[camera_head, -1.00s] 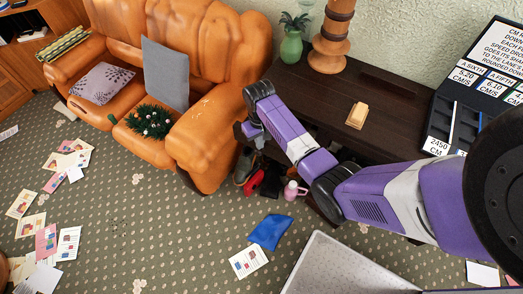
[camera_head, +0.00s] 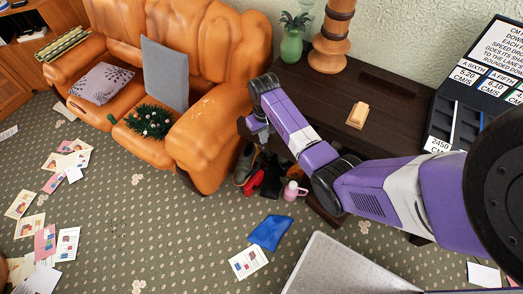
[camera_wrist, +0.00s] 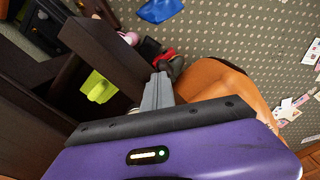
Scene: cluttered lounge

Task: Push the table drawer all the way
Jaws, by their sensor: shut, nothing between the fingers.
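The dark brown table (camera_head: 314,93) stands against the wall, right of the orange sofa. My gripper (camera_wrist: 158,88) is shut and empty, its grey fingers close together. In the wrist view its tips are right beside the end of a dark wooden board (camera_wrist: 105,58), which looks like the drawer front. I cannot tell whether they touch it. A yellow-green object (camera_wrist: 97,87) shows in the dark space behind that board. In the head view my arm covers most of the table's front, so how far the drawer stands out is unclear there.
The orange sofa (camera_head: 215,125) is close to my gripper on the left. A green vase (camera_head: 291,47), a wooden lamp base (camera_head: 332,38) and a yellow block (camera_head: 357,115) stand on the tabletop.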

